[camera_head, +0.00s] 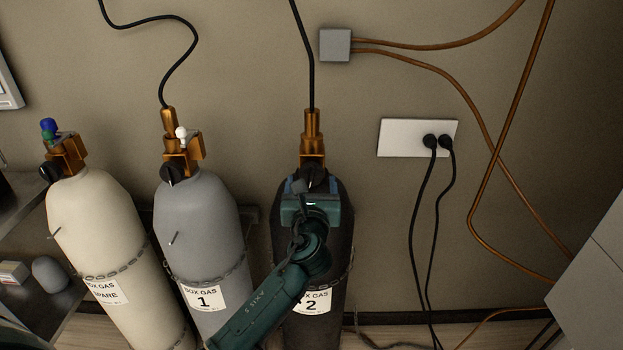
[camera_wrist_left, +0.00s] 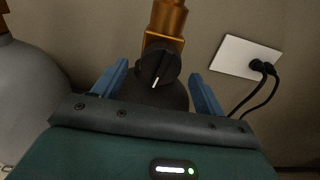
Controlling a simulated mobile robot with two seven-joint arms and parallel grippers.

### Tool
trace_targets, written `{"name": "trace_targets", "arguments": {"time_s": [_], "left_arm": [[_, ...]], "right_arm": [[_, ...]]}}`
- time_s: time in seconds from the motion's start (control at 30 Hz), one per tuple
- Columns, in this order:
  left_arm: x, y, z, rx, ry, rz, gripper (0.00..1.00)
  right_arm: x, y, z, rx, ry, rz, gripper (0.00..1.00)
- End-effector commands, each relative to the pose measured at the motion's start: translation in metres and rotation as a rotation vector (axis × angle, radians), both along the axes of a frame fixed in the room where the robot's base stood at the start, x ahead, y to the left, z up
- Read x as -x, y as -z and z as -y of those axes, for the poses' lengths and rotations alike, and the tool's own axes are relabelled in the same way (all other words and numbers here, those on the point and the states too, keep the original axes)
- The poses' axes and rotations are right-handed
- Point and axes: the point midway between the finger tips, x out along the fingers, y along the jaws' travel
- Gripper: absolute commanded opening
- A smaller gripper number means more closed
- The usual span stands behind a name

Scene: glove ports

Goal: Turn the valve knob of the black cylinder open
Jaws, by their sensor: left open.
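The black cylinder (camera_head: 341,262), labelled 2, stands upright against the wall, partly hidden behind my left arm. Its brass valve (camera_head: 312,132) tops it, with a black valve knob (camera_head: 312,175) at the front. In the left wrist view the knob (camera_wrist_left: 158,66) shows a white mark pointing down, slightly left. My left gripper (camera_head: 308,186) is open at the knob. In the wrist view its blue fingers (camera_wrist_left: 160,84) stand on either side of the knob, with gaps between. My right gripper is not in view.
A grey cylinder (camera_head: 200,225), labelled 1, and a cream spare cylinder (camera_head: 97,220) stand to the left, chained. A wall outlet (camera_head: 405,138) with two black plugs is to the right. A black hose (camera_head: 305,55) rises from the valve.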

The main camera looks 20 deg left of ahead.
Motion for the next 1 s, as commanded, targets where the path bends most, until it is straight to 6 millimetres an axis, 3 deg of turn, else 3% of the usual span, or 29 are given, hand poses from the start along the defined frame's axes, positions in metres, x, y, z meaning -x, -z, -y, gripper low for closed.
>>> {"name": "trace_targets", "arguments": {"time_s": [0.2,0.5,1.0], "left_arm": [[-0.019,0.0,-0.005,0.001,0.0,-0.001,0.72],[-0.021,0.0,-0.006,0.002,0.001,0.0,0.72],[-0.02,0.0,-0.005,0.001,0.001,-0.001,0.32]], "right_arm": [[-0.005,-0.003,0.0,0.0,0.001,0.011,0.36],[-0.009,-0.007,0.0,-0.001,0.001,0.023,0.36],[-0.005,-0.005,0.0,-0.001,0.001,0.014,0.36]]}}
